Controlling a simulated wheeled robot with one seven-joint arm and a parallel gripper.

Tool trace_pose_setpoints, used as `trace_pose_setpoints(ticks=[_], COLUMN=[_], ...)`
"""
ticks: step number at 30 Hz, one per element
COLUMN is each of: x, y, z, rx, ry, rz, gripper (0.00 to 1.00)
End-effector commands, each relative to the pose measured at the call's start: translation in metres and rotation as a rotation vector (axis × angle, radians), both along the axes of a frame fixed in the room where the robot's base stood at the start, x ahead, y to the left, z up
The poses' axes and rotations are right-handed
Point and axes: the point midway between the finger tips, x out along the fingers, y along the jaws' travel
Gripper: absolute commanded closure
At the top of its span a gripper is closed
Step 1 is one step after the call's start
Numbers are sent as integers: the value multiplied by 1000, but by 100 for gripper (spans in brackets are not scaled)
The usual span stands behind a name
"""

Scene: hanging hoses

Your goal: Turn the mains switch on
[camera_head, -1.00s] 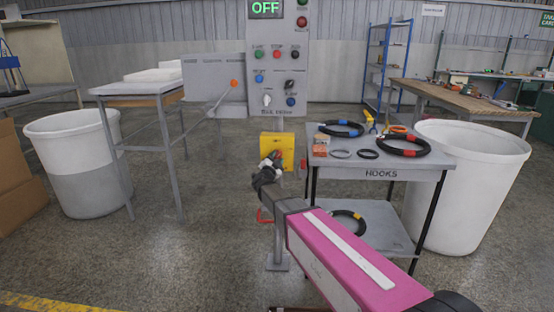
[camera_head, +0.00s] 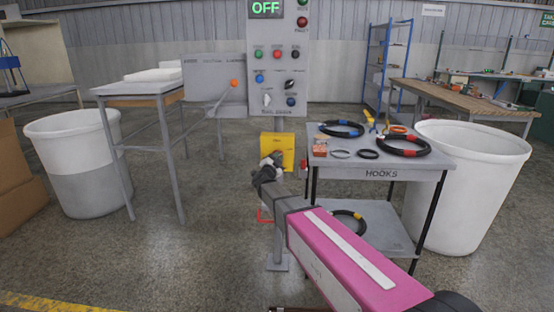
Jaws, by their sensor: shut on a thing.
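The mains switch is a yellow box (camera_head: 284,143) on a grey post, just left of the hooks table. My gripper (camera_head: 271,161) is at the front of the yellow box, over its left and lower part. It is shut on the switch's handle, which the fingers hide, so I cannot tell its exact angle. Behind it stands the grey control panel (camera_head: 310,60), whose display (camera_head: 266,9) reads OFF in green.
The hooks table (camera_head: 345,175), with several hose rings on top, stands close to the right of my gripper. White bins stand at left (camera_head: 75,135) and right (camera_head: 480,150). A grey table (camera_head: 135,89) is at the back left. Floor between is clear.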

Motion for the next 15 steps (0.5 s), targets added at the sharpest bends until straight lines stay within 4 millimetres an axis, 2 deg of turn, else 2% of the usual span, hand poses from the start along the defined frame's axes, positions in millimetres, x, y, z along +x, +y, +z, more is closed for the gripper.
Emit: trace_pose_setpoints(ticks=[15], x=[0], y=[-1], z=[-1], rx=[406], ry=[-14], rz=[-2], gripper=[100])
